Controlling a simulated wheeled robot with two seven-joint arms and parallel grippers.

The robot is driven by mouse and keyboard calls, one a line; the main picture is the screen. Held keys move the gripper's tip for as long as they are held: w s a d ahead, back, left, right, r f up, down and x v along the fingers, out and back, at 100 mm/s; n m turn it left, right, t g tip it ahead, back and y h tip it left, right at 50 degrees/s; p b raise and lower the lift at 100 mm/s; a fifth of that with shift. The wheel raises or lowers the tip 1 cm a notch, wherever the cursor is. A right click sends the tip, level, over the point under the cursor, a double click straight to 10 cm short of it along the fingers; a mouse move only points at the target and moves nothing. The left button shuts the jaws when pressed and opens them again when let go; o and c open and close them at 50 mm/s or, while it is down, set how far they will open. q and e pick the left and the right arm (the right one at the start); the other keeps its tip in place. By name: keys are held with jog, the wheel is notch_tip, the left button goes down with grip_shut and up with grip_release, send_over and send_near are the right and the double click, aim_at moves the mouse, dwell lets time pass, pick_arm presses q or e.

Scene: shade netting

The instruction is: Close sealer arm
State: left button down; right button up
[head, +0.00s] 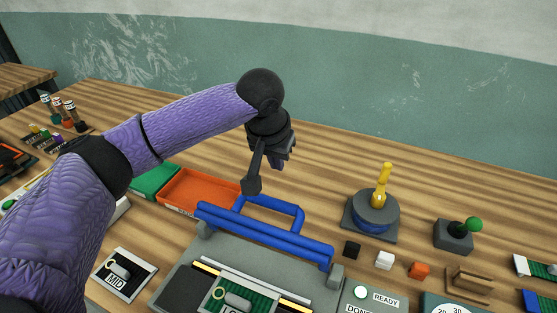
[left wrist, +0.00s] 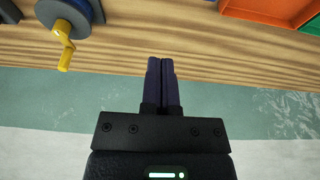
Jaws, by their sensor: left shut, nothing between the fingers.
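The sealer (head: 325,297) is a grey machine at the bottom centre of the head view. Its blue sealer arm (head: 265,238) is a thick bar with a handle loop (head: 302,222), set between two grey posts at the machine's far edge. The loop points away from me, so the arm appears swung back, open. My left gripper (head: 277,163) is above and beyond the loop, apart from it. In the left wrist view its dark fingers (left wrist: 162,68) are together and empty. My right gripper is not in view.
An orange tray (head: 195,188) and a green tray (head: 155,180) lie left of the loop. A yellow-handled crank (head: 382,185) on a round base stands right. Wood behind is clear.

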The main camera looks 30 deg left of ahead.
pick_arm(q)
notch_tip(320, 180, down, 6)
jog(key=s+b, duration=0.1)
jog(key=s, duration=0.1)
jog(key=shift+b, duration=0.3)
jog(key=shift+d, duration=0.1)
jog(key=shift+w, duration=0.1)
